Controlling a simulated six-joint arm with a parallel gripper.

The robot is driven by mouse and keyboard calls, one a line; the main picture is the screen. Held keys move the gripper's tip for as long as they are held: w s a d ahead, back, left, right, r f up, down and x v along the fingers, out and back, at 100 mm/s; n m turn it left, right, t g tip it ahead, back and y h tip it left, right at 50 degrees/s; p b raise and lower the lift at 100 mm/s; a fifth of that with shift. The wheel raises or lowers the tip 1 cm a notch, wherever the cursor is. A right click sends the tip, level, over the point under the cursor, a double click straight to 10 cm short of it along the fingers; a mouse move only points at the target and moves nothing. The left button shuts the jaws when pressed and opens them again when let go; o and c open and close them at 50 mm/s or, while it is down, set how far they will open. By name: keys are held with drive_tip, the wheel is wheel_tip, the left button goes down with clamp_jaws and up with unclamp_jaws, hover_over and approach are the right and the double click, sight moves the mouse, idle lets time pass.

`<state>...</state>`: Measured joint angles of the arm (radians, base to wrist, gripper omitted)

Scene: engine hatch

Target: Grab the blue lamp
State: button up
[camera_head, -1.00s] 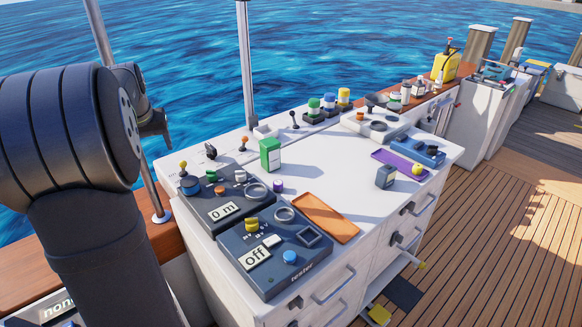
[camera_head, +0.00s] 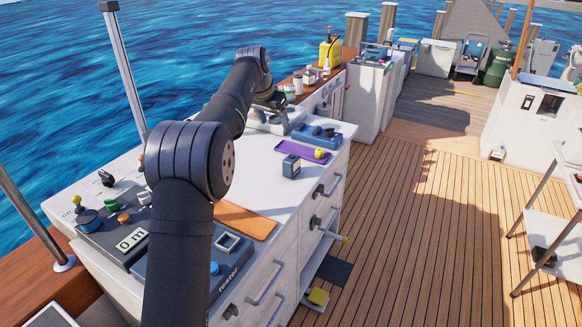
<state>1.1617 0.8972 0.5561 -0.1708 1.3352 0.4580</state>
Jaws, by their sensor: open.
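No blue lamp can be made out for certain now. The row of green, blue and yellow round-topped pieces seen earlier at the counter's back edge is hidden behind my arm. My gripper (camera_head: 270,99) is at the far end of my outstretched arm, over the back of the white counter (camera_head: 262,165). It is small and dark here; the jaws look open, with nothing seen between them.
An orange tray (camera_head: 246,221) and the tester panel (camera_head: 227,262) lie nearer. Bottles (camera_head: 309,75) stand behind.

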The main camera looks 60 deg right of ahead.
approach(288, 160)
drive_tip(key=x, duration=0.7)
drive_tip(key=shift+d+f, duration=0.1)
drive_tip(key=shift+f, duration=0.3)
drive_tip(key=shift+d+x, duration=0.15)
drive_tip(key=shift+x, duration=1.25)
drive_tip(key=shift+d+x, duration=0.2)
drive_tip(key=shift+x, duration=1.25)
drive_tip(key=shift+s+r, duration=0.2)
drive_tip(key=c, duration=1.2)
